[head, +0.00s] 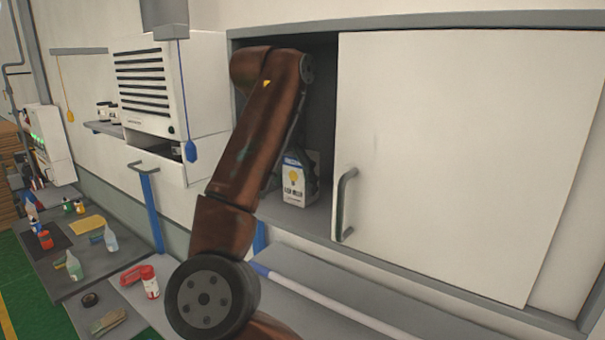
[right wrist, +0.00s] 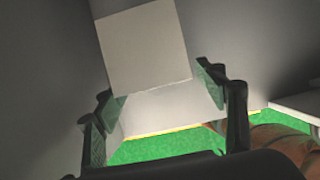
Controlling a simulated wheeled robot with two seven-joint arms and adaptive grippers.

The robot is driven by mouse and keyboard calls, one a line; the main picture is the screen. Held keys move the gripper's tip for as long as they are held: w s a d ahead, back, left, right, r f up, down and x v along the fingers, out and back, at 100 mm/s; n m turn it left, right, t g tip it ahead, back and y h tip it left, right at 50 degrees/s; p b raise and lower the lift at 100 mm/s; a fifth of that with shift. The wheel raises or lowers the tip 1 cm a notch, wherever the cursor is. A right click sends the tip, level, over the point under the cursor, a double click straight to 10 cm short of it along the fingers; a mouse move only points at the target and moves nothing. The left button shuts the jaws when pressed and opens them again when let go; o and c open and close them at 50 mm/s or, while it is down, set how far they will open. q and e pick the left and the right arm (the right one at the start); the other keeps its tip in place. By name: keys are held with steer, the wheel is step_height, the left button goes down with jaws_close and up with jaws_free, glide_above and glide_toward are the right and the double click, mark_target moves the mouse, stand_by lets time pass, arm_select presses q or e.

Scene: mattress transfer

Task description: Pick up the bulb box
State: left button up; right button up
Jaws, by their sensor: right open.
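The bulb box (head: 294,180), white with a yellow bulb picture and dark lettering, stands upright on the floor of the wall cabinet (head: 318,222), left of its sliding door. My brown right arm reaches up and into the cabinet opening. Dark parts of my right gripper show at the box's right edge in the head view. In the right wrist view, a plain pale box face (right wrist: 145,45) lies ahead of the right gripper (right wrist: 158,88). Its two fingers are spread, one toward each side of the box. Whether they touch it is unclear. My left gripper is not in view.
The white sliding door (head: 450,150) with a grey handle (head: 344,205) covers the cabinet's right part. A white vented unit (head: 165,85) hangs to the left. The lower bench holds bottles (head: 74,266), a red-and-white can (head: 150,282) and other small items.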

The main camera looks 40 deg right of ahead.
steer(key=shift+w+d, duration=0.1)
steer(key=shift+d, duration=0.5)
steer(key=shift+w+d+r+p, duration=0.15)
steer(key=shift+d+p, duration=0.1)
steer(key=shift+p, duration=0.1)
steer(key=shift+w+d+r+p, duration=0.1)
steer(key=shift+w+d+p, duration=0.1)
steer(key=shift+d+p, duration=0.3)
steer(key=shift+w+d+p, duration=0.2)
steer(key=shift+d+p, duration=0.05)
steer(key=shift+d, duration=0.35)
steer(key=x, duration=0.3)
steer(key=shift+d+f, duration=0.2)
steer(key=shift+d, duration=0.05)
steer(key=shift+a, duration=0.35)
steer(key=shift+c, duration=0.2)
steer(key=shift+d, duration=0.25)
steer(key=c, duration=0.5)
steer(key=shift+a, duration=0.2)
steer(key=c, duration=0.6)
steer(key=shift+d, duration=0.15)
steer(key=shift+c, duration=0.5)
